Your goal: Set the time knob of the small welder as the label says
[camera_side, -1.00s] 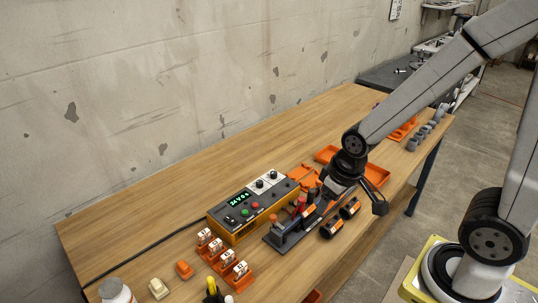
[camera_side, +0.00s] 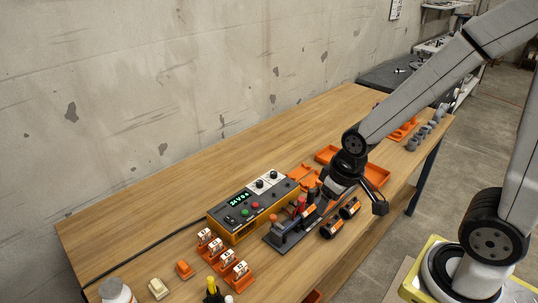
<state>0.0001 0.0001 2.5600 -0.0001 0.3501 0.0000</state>
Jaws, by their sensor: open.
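The small welder (camera_side: 240,226) is an orange and dark box on the wooden table, with a green lit display (camera_side: 240,199) and red and green buttons. My gripper (camera_side: 314,196) is at the end of my arm, right of the welder, low over a dark fixture. Its fingers are small and partly hidden among red and orange parts. It is open and apart from the knobs.
The dark fixture (camera_side: 280,241) stands right in front of the welder. Dark fittings with orange bands (camera_side: 332,228) lie beside it. Orange holders with white pieces (camera_side: 222,259) stand in front. An orange tray (camera_side: 376,174) is behind my gripper. The table's back left (camera_side: 150,222) is clear.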

